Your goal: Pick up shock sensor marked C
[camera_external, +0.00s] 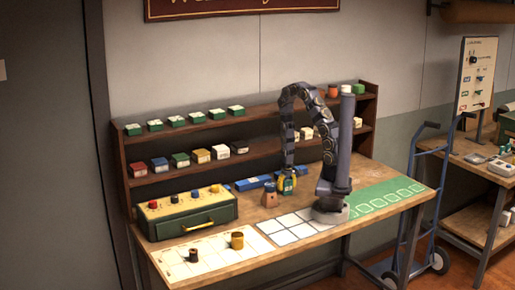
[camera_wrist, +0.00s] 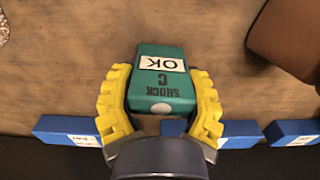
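The shock sensor marked C (camera_wrist: 159,83) is a green box with the words SHOCK and C and a white OK label. In the wrist view it sits between the two yellow fingers of my gripper (camera_wrist: 161,100), which press against its left and right sides. In the external view my gripper (camera_external: 287,184) points down at the workbench behind the small brown-and-dark jar, with the green sensor (camera_external: 288,186) partly hidden between the fingers. Whether the sensor is clear of the bench is hard to tell.
A brown jar (camera_external: 269,195) stands just left of my gripper. Blue blocks (camera_external: 253,182) lie behind it along the shelf foot. A green case (camera_external: 187,214) stands left. A white grid mat (camera_external: 291,228) and green mat (camera_external: 385,197) lie in front and right.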

